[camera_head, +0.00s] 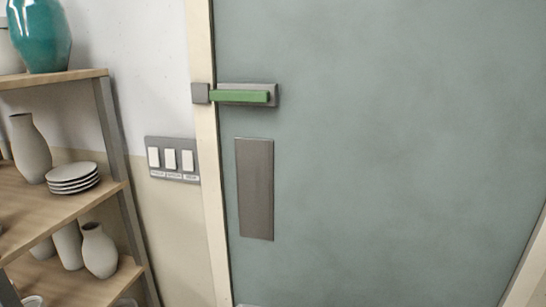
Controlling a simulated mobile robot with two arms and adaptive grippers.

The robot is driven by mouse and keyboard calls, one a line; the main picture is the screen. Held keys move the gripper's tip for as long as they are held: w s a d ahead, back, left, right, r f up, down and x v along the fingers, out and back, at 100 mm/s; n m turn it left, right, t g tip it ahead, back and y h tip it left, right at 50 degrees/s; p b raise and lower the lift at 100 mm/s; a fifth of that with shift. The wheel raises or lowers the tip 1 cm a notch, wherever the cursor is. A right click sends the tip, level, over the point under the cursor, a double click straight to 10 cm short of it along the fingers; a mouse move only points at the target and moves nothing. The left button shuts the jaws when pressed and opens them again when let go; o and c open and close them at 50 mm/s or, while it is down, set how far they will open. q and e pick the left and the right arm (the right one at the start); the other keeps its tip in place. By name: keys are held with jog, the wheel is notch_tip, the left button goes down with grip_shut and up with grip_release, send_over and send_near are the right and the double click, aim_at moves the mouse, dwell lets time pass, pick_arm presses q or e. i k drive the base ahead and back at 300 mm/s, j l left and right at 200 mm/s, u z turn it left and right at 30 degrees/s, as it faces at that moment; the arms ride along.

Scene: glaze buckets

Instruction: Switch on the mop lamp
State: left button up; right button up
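A grey switch plate (173,174) is on the wall just left of the door frame. It carries three white rocker switches side by side: a left one (153,157), a middle one (170,159) and a right one (187,160). Small labels sit under each switch, too small to read. I cannot tell which switches are on. No lamp is visible. Neither of my grippers is in view.
A grey-green door (380,140) fills the right side, with a green bolt (240,97) across its edge and a grey plate (255,188) below. Wooden shelves (80,200) on the left hold vases (30,150), stacked plates (73,178) and a teal vase (40,35). Wall around the switches is clear.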

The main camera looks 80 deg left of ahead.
aim_at(189, 163)
jog(key=u, duration=3.3)
